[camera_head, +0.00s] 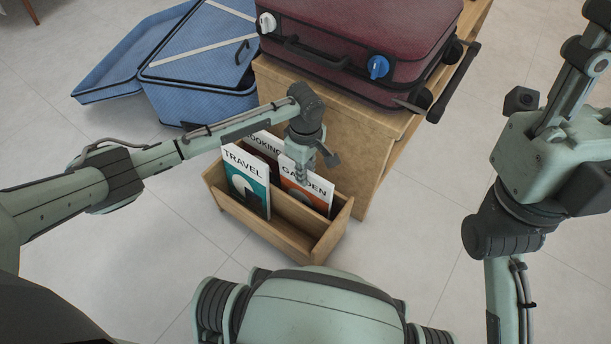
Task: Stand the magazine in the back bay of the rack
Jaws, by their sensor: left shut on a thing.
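The wooden rack (325,247) stands on the floor in the middle of the view, with long bays side by side. The GARDEN magazine (318,196), white on top and orange below, stands upright in the rack toward the back. My left gripper (304,180) reaches down over its top edge and is shut on it, hiding part of the cover. The TRAVEL magazine (246,182), white and teal, stands in the front bay at the left end. A COOKING magazine (264,142) shows behind these, partly hidden. How deep GARDEN sits in its bay cannot be told. My right gripper is out of view.
A wooden bench (350,160) stands close behind the rack, bearing a dark red suitcase (375,30). An open blue suitcase (195,75) lies at the back left. The tiled floor (410,230) is clear right of the rack.

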